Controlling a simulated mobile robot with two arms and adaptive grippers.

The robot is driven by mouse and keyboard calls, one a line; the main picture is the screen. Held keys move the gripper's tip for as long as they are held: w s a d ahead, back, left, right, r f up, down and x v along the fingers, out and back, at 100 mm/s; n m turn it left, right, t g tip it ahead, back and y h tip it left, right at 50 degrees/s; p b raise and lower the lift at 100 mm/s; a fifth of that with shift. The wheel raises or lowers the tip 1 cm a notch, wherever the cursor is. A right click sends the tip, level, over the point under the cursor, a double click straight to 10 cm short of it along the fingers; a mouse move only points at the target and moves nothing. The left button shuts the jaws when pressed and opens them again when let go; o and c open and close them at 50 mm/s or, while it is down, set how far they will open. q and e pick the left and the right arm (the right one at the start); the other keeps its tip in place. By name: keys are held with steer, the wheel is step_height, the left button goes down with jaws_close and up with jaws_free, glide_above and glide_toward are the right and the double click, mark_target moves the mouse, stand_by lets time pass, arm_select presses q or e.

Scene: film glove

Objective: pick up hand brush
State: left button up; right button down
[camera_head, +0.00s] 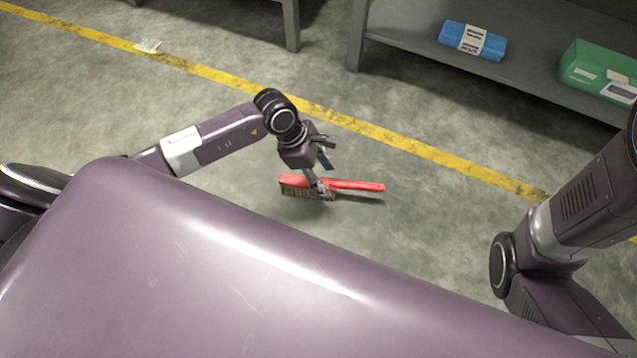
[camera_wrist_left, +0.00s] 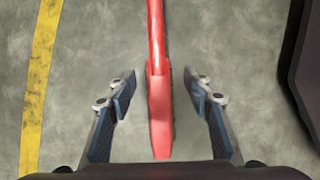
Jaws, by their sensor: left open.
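A red hand brush (camera_head: 355,185) with brownish bristles lies on the concrete floor in the head view, its handle pointing right. My left gripper (camera_head: 322,184) is over the brush near where the handle meets the head, and hides part of it. In the left wrist view the brush (camera_wrist_left: 159,100) runs upright in the picture between the two spread fingers of my left gripper (camera_wrist_left: 160,98). There is a gap on both sides, so the fingers do not touch it. My right arm shows at the right of the head view, but its gripper is out of sight.
A yellow floor line (camera_head: 400,146) runs behind the brush. A grey shelf (camera_head: 400,25) at the back holds a blue pack (camera_head: 455,34) and a green box (camera_head: 580,70). A small white item (camera_head: 148,45) lies on the floor at the back left. The floor around the brush is clear.

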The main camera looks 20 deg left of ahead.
mark_target(331, 183)
arm_select(q)
steer(key=b+x, duration=0.4)
steer(key=shift+w+d+f, duration=0.1)
steer(key=shift+w+f, duration=0.15)
steer(key=shift+f, duration=0.15)
jaws_close()
